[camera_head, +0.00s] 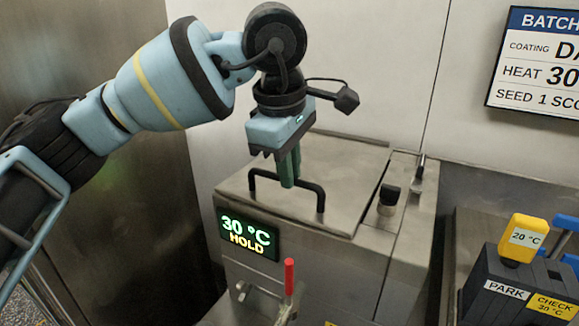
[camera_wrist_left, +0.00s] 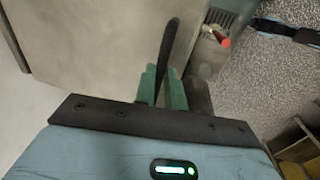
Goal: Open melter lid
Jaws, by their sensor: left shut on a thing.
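The melter (camera_head: 310,276) is a steel box with a flat lid (camera_head: 335,165) on top, which looks closed in the head view. A black bar handle (camera_head: 318,190) stands on the lid's near side. My left gripper (camera_head: 289,180) points down with its green fingers at the middle of the handle. In the left wrist view the green fingers (camera_wrist_left: 163,88) are closed around the dark handle bar (camera_wrist_left: 172,45), with the lid (camera_wrist_left: 95,45) beyond. The part of the handle between the fingers is hidden. My right gripper is not in view.
A display (camera_head: 247,234) on the melter front reads 30 °C HOLD. A red-handled tap (camera_head: 289,276) sticks out below it. A black knob (camera_head: 388,197) sits right of the lid. A dark PARK rack (camera_head: 510,290) with a yellow-topped tool (camera_head: 523,240) stands at right.

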